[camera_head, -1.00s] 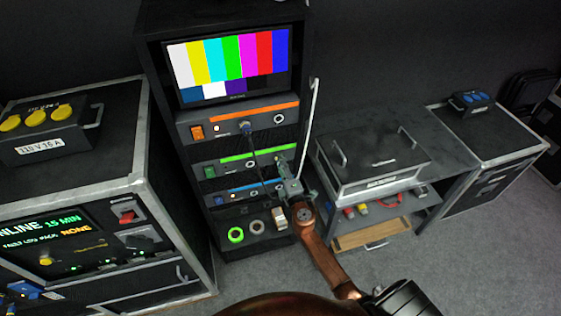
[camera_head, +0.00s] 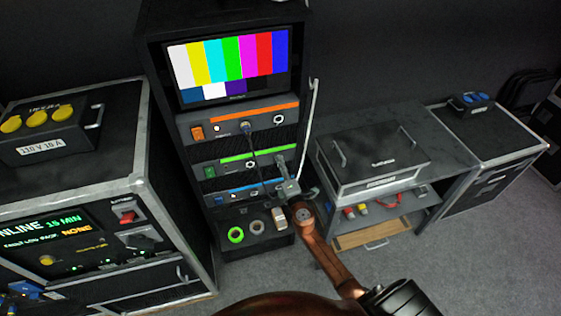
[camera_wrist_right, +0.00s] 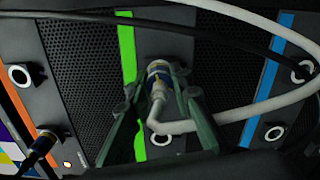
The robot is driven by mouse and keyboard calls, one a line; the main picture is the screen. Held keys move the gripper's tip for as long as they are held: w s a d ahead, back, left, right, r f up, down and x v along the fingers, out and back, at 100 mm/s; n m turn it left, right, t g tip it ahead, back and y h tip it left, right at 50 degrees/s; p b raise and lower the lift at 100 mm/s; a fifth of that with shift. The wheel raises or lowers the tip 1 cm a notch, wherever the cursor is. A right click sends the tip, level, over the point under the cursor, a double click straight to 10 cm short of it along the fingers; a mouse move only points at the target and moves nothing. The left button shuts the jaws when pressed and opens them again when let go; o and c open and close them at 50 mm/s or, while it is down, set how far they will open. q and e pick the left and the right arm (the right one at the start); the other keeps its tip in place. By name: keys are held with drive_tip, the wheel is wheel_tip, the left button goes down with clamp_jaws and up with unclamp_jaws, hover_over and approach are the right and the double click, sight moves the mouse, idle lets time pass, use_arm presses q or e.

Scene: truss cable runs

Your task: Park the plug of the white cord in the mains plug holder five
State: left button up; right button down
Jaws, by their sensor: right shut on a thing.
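My right gripper (camera_head: 284,172) is at the right side of the rack, in front of the green-striped unit (camera_head: 233,155). In the right wrist view its two fingers (camera_wrist_right: 156,92) are shut on the plug of the white cord (camera_wrist_right: 157,72), which has a blue and yellow ring. The plug points at the face of the green-striped unit; I cannot tell whether it is seated in a socket. The white cord (camera_wrist_right: 235,117) bends at the plug and runs off to the right. Mains plug holder five cannot be made out. My left gripper is not in view.
An orange-striped unit (camera_head: 240,119) with a dark plugged cable and a blue-striped unit (camera_head: 245,189) flank the green one. Rolls of tape (camera_head: 236,235) lie on the rack's bottom shelf. A grey case (camera_head: 372,160) stands on a bench to the right.

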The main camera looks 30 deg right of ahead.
drive_tip(key=shift+r+n+p, duration=0.1)
drive_tip(key=shift+n+p, duration=0.2)
drive_tip(key=shift+n, duration=1.1)
drive_tip(key=shift+w+n+p, duration=0.1)
drive_tip(key=shift+n+p, duration=0.3)
drive_tip(key=shift+n, duration=1)
drive_tip(key=shift+r, duration=0.1)
drive_tip(key=n+p, duration=0.1)
drive_tip(key=n, duration=0.1)
drive_tip(key=shift+n, duration=0.3)
drive_tip(key=shift+s, duration=0.2)
